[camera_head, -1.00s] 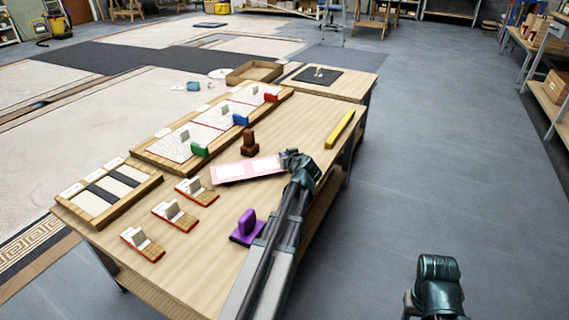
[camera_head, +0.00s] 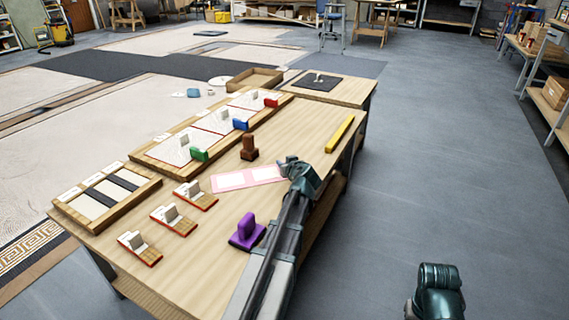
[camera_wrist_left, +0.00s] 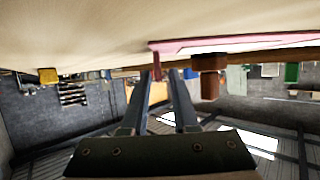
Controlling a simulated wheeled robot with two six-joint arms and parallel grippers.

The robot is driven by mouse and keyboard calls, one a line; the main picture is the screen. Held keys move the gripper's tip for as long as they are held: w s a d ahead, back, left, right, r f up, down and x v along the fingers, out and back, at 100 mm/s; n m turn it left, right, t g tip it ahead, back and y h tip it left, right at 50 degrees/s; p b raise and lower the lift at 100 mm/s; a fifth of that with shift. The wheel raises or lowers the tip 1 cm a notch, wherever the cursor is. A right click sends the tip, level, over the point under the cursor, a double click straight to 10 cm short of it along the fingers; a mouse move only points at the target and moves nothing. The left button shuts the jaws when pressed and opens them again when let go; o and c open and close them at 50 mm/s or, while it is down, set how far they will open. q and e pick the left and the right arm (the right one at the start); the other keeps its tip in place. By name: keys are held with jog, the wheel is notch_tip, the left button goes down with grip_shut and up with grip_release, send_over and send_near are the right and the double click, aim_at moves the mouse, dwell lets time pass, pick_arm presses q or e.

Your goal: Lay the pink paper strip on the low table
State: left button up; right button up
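The pink paper strip (camera_head: 248,178), with two pale panels, lies flat on the light wooden table (camera_head: 210,245), near its middle. In the left wrist view the strip (camera_wrist_left: 230,44) runs along the table surface, with a small pink tab at its near end. My left gripper (camera_head: 286,166) is at the strip's right end. Its fingers (camera_wrist_left: 162,74) are parted, with the tab between them and a gap visible beside it. My right gripper (camera_head: 437,290) is low at the right, over the floor, empty; its fingers cannot be made out.
A brown stamp (camera_head: 249,148) stands just behind the strip, and a purple stamp (camera_head: 246,231) in front. Several small card holders (camera_head: 171,218) are to the left. A long tray (camera_head: 165,160) lies behind. A yellow bar (camera_head: 340,133) lies near the right edge.

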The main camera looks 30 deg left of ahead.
pick_arm(q)
jog(key=shift+o, duration=0.3)
jog(key=shift+s+f, duration=0.1)
jog(key=shift+s, duration=0.05)
jog(key=shift+r+p, duration=0.2)
jog(key=shift+p, duration=0.15)
jog(key=shift+r+p, duration=0.5)
jog(key=shift+p, duration=0.05)
jog(key=p+v, duration=0.4)
jog(key=v, duration=0.7)
jog(key=shift+s+d, duration=0.15)
jog(key=shift+d, duration=0.25)
jog(key=shift+d, duration=0.1)
